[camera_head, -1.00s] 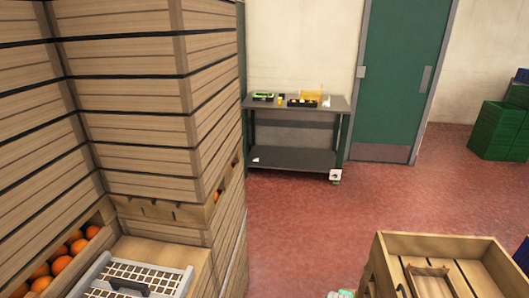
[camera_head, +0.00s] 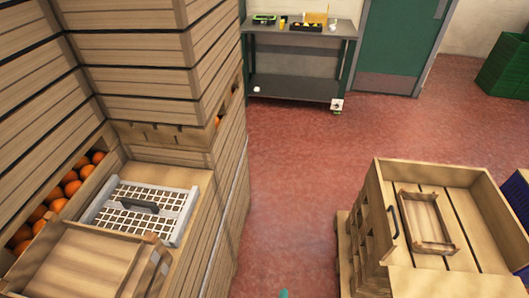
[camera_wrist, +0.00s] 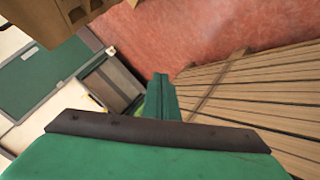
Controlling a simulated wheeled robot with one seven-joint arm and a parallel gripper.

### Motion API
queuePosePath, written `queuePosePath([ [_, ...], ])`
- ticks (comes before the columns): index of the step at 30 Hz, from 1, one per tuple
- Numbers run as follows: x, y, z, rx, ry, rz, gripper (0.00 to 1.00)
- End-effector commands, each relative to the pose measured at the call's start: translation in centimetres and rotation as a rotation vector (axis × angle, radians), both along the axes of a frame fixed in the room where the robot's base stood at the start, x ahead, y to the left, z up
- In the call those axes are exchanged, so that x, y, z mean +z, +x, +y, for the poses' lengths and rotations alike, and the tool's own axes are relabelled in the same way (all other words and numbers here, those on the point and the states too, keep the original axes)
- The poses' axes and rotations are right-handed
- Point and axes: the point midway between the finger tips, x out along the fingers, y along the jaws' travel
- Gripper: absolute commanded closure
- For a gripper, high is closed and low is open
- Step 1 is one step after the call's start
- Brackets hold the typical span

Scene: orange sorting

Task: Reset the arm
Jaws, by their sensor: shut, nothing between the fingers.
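My gripper (camera_wrist: 160,95) shows in the wrist view as green fingers pressed together, shut with nothing between them. It is in open air, with red floor and the slatted side of the wooden crate stack beyond it. In the head view only a small teal tip (camera_head: 283,293), likely part of my gripper, shows at the bottom edge. The rest of my arm is out of the head view.
Tall wooden crates (camera_head: 140,65) stand at left, with oranges (camera_head: 70,188) in a gap and a white grid tray (camera_head: 145,207) on a ledge. A wooden crate (camera_head: 372,190) stands at lower right. A workbench (camera_head: 295,88) is at the back. The red floor between is clear.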

Motion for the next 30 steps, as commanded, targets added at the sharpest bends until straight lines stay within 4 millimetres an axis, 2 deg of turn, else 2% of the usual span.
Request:
queuePosePath([
  [1,0.8,-1.8,0.9,-0.009,0.034,-0.025,1.00],
  [8,6.1,-8.1,3.6,-0.056,0.201,-0.163,1.00],
  [14,12.0,-13.0,5.2,-0.088,0.359,-0.273,1.00],
  [18,16.7,-15.9,5.9,-0.104,0.473,-0.344,1.00],
  [24,22.2,-18.4,6.5,-0.115,0.603,-0.418,1.00],
  [27,23.7,-19.0,6.5,-0.118,0.639,-0.437,1.00],
  [30,24.4,-19.2,6.6,-0.119,0.656,-0.447,1.00],
])
